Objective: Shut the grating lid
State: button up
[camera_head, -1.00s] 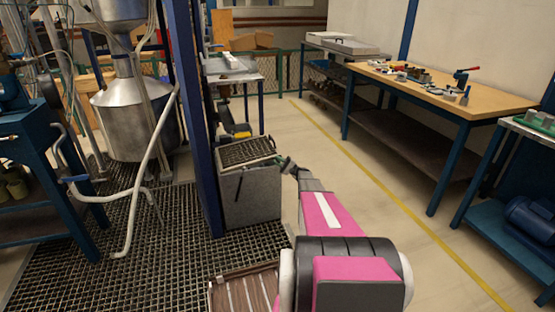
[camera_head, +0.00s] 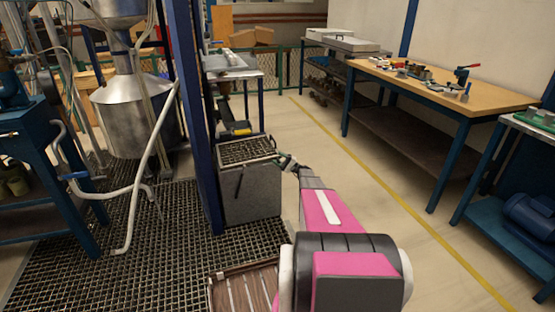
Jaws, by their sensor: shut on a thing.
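The grating lid (camera_head: 246,151) is a dark mesh panel in a pale frame on top of a grey box (camera_head: 250,195), beside the blue post. It lies nearly flat over the box top; I cannot tell whether a small gap is left under its edge. My gripper (camera_head: 284,161) is at the lid's right edge, with the arm reaching in from the lower right. The jaws are shut on the lid's edge, though the fingertips are small and the exact contact is hard to see.
A blue post (camera_head: 196,120) stands close at the box's left. Floor grating (camera_head: 140,250) lies left and in front, with a wooden slatted crate (camera_head: 240,288) at the bottom. A wooden-topped workbench (camera_head: 440,88) is at right. The floor between is clear.

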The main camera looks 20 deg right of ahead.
jog(key=v, duration=1)
jog(key=shift+a+r, duration=0.1)
